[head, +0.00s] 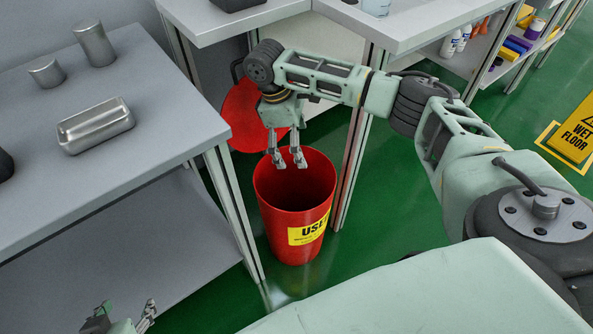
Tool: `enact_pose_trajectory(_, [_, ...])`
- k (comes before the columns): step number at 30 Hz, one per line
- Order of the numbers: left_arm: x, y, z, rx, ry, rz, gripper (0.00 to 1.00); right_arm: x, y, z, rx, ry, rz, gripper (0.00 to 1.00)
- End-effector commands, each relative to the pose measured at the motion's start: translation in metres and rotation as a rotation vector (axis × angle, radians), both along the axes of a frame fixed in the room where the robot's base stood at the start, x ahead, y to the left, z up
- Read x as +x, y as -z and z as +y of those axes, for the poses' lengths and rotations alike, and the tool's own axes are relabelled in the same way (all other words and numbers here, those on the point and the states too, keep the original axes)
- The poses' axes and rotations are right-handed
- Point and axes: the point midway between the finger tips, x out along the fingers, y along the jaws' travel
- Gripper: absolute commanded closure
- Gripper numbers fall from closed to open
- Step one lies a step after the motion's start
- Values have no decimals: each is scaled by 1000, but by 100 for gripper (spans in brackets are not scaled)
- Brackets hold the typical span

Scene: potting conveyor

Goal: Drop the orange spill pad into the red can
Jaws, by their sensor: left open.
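The red can (283,230) stands on the green floor between two grey tables, with a yellow label on its front. Its round red lid (240,115) stands raised behind it. Part of my other gripper (148,312) shows at the bottom left, mostly cut off by the frame edge.
The left table (150,165) holds two metal cylinders (93,43) and a metal tray (95,125). Another grey table (410,28) stands behind the can, with bottles (450,42) on a shelf. A yellow wet floor sign (575,130) lies at the right. Green floor is free right of the can.

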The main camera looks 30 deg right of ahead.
Motion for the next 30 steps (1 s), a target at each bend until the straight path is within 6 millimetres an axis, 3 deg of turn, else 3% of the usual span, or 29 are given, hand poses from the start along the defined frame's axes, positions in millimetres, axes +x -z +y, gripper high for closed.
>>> enact_pose_trajectory(6, [0, 0, 0, 0, 0, 0, 48, 9, -45, 10, 2, -1, -3, 1])
enact_pose_trajectory(12, [0, 0, 0, 0, 0, 0, 48, 13, -68, 14, 0, 0, 0, 1])
enact_pose_trajectory(30, [0, 0, 0, 0, 0, 0, 48, 14, -73, 15, -1, 0, 1, 1])
